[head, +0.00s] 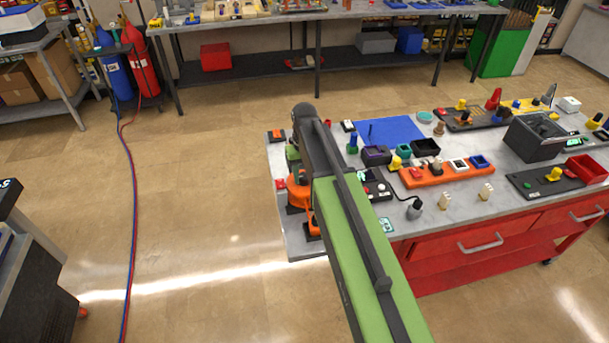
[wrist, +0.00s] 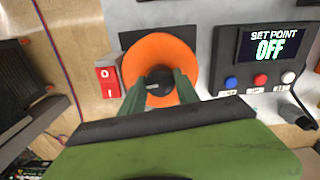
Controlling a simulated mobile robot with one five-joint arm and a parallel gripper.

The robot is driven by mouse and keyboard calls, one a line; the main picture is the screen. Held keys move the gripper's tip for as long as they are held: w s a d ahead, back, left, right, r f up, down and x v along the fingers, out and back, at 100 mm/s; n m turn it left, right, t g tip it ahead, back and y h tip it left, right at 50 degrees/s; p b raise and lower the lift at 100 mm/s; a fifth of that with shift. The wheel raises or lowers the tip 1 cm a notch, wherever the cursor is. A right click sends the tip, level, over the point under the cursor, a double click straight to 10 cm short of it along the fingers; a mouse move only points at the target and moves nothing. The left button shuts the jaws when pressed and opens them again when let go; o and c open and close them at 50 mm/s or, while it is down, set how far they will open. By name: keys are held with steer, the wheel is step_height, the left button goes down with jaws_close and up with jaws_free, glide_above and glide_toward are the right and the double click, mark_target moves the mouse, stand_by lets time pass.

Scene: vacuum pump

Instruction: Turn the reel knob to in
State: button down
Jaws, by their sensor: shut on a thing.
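The reel knob (wrist: 160,80) is a small black knob in the middle of an orange disc in the wrist view. A pale mark on it points to the left. My gripper (wrist: 160,84) has its two green fingers on either side of the knob and is shut on it. The orange disc (wrist: 150,52) sits on a dark plate on the grey bench top. In the head view my arm covers the knob, and only part of an orange piece (head: 298,192) shows beside it. No label for "in" can be read.
A red rocker switch (wrist: 108,82) marked O and I stands just left of the disc. A black box with a display (wrist: 266,45) reading SET POINT OFF stands to the right.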

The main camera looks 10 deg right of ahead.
mark_target(305, 175)
steer(key=c, duration=0.9)
jaws_free()
steer(key=shift+d, duration=0.1)
step_height(305, 175, up, 17)
steer(key=p, duration=1.7)
steer(key=shift+r, duration=0.2)
